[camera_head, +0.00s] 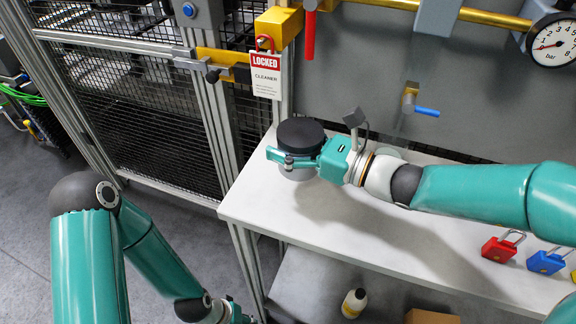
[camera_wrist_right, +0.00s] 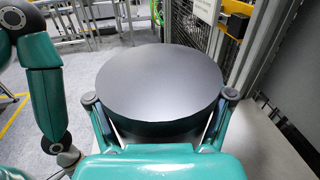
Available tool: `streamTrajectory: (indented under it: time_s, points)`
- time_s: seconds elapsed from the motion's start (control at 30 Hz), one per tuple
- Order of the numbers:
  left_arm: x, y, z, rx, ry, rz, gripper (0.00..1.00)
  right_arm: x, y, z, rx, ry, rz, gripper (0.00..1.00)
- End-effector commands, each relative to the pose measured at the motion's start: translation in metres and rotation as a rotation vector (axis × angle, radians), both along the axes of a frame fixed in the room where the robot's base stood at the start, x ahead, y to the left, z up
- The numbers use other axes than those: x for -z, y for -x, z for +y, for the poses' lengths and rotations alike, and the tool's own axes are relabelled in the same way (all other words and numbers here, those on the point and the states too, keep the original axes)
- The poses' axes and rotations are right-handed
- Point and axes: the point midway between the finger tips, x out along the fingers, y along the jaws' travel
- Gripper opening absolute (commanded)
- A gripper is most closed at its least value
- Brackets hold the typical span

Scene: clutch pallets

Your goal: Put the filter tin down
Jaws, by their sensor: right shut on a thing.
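The filter tin (camera_head: 300,134) is a round tin with a black top and a pale lower body, at the left end of the white bench (camera_head: 400,258). My right gripper (camera_head: 287,160) is shut around its side. In the right wrist view, the tin's dark round top (camera_wrist_right: 155,82) sits level between my two fingers. Its underside is hidden, so I cannot tell whether it touches the bench. A dark shadow lies on the bench beside it. My left gripper (camera_head: 238,315) is low at the bottom edge, mostly cut off, away from the bench.
Red (camera_head: 500,247) and blue (camera_head: 546,262) padlocks lie on the bench at the right. A locked tag (camera_head: 266,75) hangs at the mesh fence behind the tin. A blue-handled valve (camera_head: 422,108) juts from the back panel. A bottle (camera_head: 354,303) stands below the bench. The bench middle is clear.

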Motion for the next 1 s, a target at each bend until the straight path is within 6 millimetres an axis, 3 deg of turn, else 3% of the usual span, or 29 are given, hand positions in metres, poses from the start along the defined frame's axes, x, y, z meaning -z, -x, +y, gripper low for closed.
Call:
streamTrajectory:
  time_s: [0.1, 0.5, 0.9, 0.93, 1.0]
  points:
    - [0.002, 0.0, 0.0, 0.0, 0.0, 0.0, 0.37, 0.02, 0.0, 0.005, -0.01, 0.0, 0.003, 0.34]
    - [0.006, 0.0, 0.0, 0.0, 0.0, 0.0, 0.37, 0.062, 0.0, 0.008, -0.018, -0.001, 0.003, 0.34]
    - [0.009, 0.0, 0.0, 0.0, 0.0, 0.0, 0.37, 0.068, 0.0, 0.008, -0.017, -0.001, -0.002, 0.34]
    - [0.009, 0.0, 0.0, 0.0, 0.0, 0.0, 0.37, 0.068, 0.0, 0.009, -0.017, 0.0, 0.0, 0.81]
    - [0.008, 0.0, 0.0, 0.0, 0.0, 0.0, 0.37, 0.067, 0.0, 0.009, -0.018, 0.0, 0.0, 0.93]
